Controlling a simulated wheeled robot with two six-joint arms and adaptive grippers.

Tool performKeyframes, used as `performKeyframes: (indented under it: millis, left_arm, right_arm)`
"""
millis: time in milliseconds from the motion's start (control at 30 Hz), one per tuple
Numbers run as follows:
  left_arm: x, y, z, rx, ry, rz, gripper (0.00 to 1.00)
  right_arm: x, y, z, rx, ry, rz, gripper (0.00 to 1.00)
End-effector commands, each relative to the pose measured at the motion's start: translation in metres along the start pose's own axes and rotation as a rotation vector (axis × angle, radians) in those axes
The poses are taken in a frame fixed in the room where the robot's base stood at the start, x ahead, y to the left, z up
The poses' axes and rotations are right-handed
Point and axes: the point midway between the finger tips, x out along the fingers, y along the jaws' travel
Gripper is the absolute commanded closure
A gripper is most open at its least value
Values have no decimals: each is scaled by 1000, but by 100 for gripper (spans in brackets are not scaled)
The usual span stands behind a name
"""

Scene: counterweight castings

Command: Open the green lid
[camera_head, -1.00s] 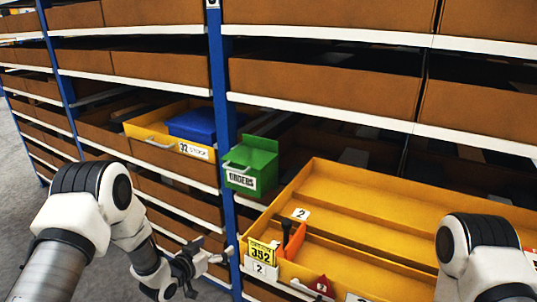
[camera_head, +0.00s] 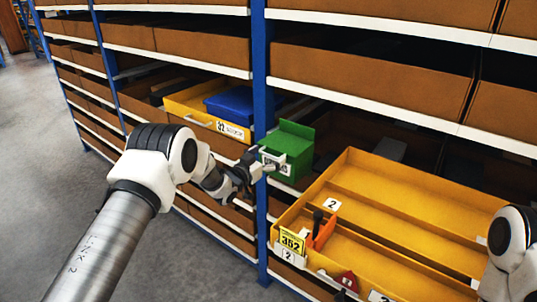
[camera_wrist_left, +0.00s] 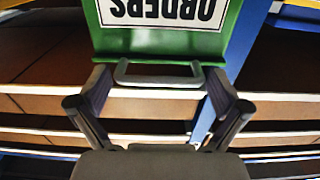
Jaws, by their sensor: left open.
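The green box (camera_head: 297,143) labelled ORDERS hangs beside the blue shelf post, with its green lid (camera_head: 293,150) on top and a taller green back panel behind. The lid looks closed. A light handle sticks out from the box's front, partly hidden by my left gripper (camera_head: 261,165) in the head view. In the left wrist view the green front (camera_wrist_left: 160,42) fills the top, and the pale grey handle (camera_wrist_left: 160,79) lies between the spread fingers of my left gripper (camera_wrist_left: 160,92). The gripper is open. My right gripper is out of view.
Another yellow drawer (camera_head: 185,103) with a blue bin (camera_head: 240,106) is left of the post (camera_head: 260,90). Floor is clear at left.

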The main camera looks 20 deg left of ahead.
Motion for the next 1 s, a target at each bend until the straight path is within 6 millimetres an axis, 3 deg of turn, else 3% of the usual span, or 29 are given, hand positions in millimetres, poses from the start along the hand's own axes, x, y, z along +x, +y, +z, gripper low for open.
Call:
performKeyframes:
  millis: [33,67,200,267,300,1000]
  left_arm:
    - [0,0,0,0,0,0,0]
    - [0,0,0,0,0,0,7]
    - [0,0,0,0,0,0,57]
    - [0,0,0,1,0,0,78]
    - [0,0,0,1,0,0,83]
    - [2,5,-17,2,7,1,82]
  right_arm:
    - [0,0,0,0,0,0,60]
    - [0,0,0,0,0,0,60]
    - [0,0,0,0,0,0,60]
    - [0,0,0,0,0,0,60]
    - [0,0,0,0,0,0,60]
    - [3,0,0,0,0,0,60]
